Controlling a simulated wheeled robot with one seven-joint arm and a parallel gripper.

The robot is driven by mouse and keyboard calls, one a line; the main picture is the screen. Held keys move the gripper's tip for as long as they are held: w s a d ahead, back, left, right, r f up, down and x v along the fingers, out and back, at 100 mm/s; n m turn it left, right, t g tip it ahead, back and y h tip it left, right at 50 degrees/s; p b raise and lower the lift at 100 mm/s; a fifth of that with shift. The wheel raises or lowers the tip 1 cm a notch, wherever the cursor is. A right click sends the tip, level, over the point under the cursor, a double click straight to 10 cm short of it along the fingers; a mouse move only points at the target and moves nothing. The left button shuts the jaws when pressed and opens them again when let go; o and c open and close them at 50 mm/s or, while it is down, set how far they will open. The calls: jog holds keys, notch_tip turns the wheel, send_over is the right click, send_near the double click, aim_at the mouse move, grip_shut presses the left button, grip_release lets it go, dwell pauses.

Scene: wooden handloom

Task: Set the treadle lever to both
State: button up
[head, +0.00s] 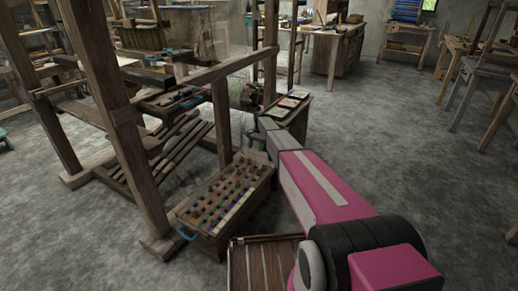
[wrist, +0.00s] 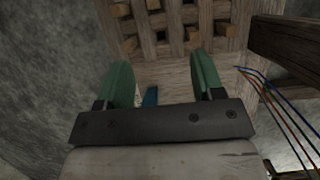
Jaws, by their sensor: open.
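A wooden box (head: 228,226) with rows of peg-like pieces in its top stands on the floor beside the loom (head: 140,160). A small blue handle-like piece (head: 186,236) sticks out at its left end; I cannot tell whether this is the treadle lever. My gripper (wrist: 160,75) is open, its two green fingers apart and nothing gripped. In the wrist view a wooden surface with pegs (wrist: 170,35) lies beyond the fingertips. A blue piece (wrist: 150,97) shows between the fingers, partly hidden by the gripper body. In the head view my fingertips cannot be made out.
Slanted wooden slats (head: 180,148) lie under the loom. A small table (head: 290,112) with flat items stands behind the box. Thin coloured strands (wrist: 280,105) and a dark beam (wrist: 290,38) are at the right in the wrist view. Floor to the right is free.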

jog(key=c, duration=0.5)
jog(key=shift+s+f, duration=0.15)
jog(key=shift+s, duration=0.05)
jog(key=c, duration=0.5)
jog(key=s+d+f+n+t, duration=0.1)
jog(key=n, duration=0.1)
jog(key=s+d+n+t, duration=0.1)
jog(key=n, duration=0.1)
jog(key=d+f+n+t, duration=0.1)
jog(key=n+t, duration=0.1)
jog(key=shift+s+f+h, duration=0.3)
jog(key=shift+s+h, duration=0.1)
grip_shut()
jog(key=s+d+n+t+h, duration=0.1)
jog(key=s+d+n+t, duration=0.25)
jog(key=n+t, duration=0.55)
jog(key=w+f+g, duration=0.1)
jog(key=w+f, duration=0.2)
jog(key=w+f+n+g, duration=0.1)
jog(key=w+f, duration=0.2)
jog(key=shift+w+f+n, duration=0.1)
jog(key=shift+w+n, duration=0.05)
jog(key=shift+n, duration=0.15)
jog(key=w+d, duration=0.2)
jog(key=shift+w+f, duration=0.2)
jog(key=shift+w, duration=0.2)
jog(key=shift+w+d, duration=0.25)
jog(key=shift+w, duration=0.05)
